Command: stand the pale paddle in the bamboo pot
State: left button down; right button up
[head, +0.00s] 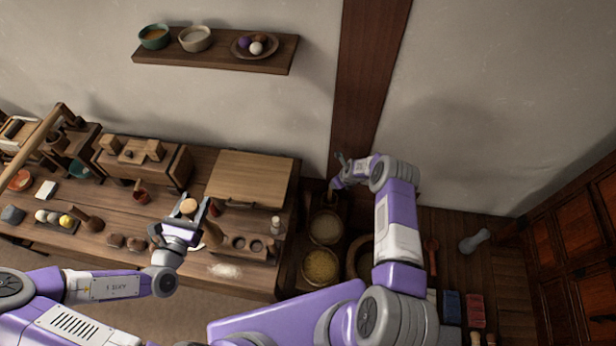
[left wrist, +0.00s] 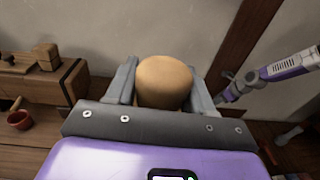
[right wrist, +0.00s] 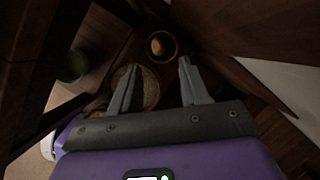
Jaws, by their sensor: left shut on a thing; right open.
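My left gripper (head: 190,212) is shut on a tan, round-topped piece (left wrist: 164,80), held above the front of the workbench. The piece also shows in the head view as a pale disc (head: 188,206). I cannot tell whether it is the paddle or the pot; no hollow or handle shows. My right gripper (right wrist: 156,82) is open and empty, low in the dark gap right of the bench. A small round pot (right wrist: 161,44) with a tan rim lies beyond its fingertips, apart from them. I cannot be sure that it is the bamboo pot. No pale paddle shows clearly.
The workbench (head: 110,212) holds a wooden box, a board (head: 250,180), a holed block (head: 245,246) and small items. Grain bowls (head: 321,266) stand right of it, below my right arm. A dark post (head: 365,80) rises behind. Some floor (head: 465,265) is free at right.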

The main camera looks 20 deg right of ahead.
jog(key=s+a+r+n+g+y, duration=0.1)
jog(key=s+a+r+n, duration=0.3)
jog(key=s+a+n, duration=0.3)
jog(key=s+a+r+n+g+y, duration=0.1)
jog(key=s+a+r+n, duration=0.4)
jog(key=s+n, duration=0.7)
jog(key=s+a+r+n+g+y, duration=0.1)
jog(key=s+a+r+n, duration=0.3)
jog(key=s+a+n, duration=0.5)
jog(key=s+n, duration=0.1)
jog(key=s, duration=0.2)
jog(key=shift+s+r+g, duration=0.2)
jog(key=shift+r+g, duration=0.2)
jog(key=shift+s, duration=0.1)
